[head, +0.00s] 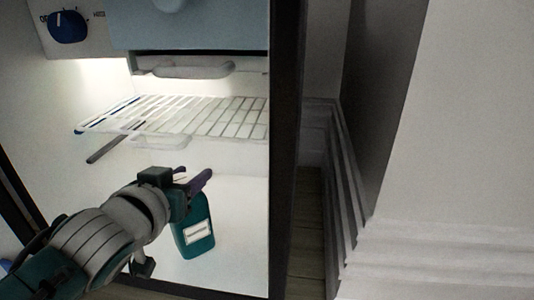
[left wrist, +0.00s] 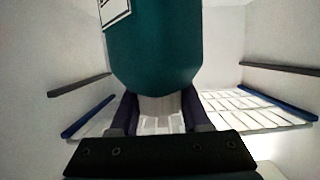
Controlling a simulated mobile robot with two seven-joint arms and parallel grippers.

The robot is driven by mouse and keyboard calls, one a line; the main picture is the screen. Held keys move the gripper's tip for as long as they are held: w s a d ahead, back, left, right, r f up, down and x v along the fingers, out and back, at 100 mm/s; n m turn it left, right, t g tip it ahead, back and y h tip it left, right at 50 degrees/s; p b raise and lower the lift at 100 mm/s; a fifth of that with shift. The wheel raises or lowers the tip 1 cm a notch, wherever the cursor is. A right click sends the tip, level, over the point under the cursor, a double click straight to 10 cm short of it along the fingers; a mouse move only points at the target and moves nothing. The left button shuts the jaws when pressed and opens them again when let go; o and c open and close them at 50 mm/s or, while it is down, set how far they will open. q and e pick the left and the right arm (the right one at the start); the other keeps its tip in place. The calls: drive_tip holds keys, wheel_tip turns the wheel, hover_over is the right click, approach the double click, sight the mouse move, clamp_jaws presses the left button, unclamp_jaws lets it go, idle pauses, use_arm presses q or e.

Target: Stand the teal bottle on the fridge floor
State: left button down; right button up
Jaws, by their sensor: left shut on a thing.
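The teal bottle (head: 198,215), with a white label on its side, hangs from or stands under my left gripper (head: 194,182) in the lower part of the open fridge. The purple fingers are shut on its top end. It looks nearly upright in the head view. The white fridge floor (head: 238,255) lies around and below it; I cannot tell whether the base touches it. In the left wrist view the teal bottle (left wrist: 155,45) fills the upper middle, between and beyond the fingers of the left gripper (left wrist: 158,112). My right gripper is not in view.
A white wire shelf (head: 195,117) spans the fridge above the gripper. A blue-grey compartment (head: 190,25) and a control dial (head: 68,27) are higher up. The dark fridge edge (head: 285,150) bounds the right side. The fridge floor around the bottle looks clear.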

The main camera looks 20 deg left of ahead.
use_arm(q)
drive_tip(key=shift+w+a, duration=0.2)
drive_tip(key=shift+a, duration=0.05)
drive_tip(key=shift+w+r, duration=0.1)
drive_tip(key=shift+d+f, duration=0.15)
drive_tip(key=shift+f, duration=0.15)
drive_tip(key=c, duration=0.6)
unclamp_jaws()
drive_tip(key=shift+o, duration=1.1)
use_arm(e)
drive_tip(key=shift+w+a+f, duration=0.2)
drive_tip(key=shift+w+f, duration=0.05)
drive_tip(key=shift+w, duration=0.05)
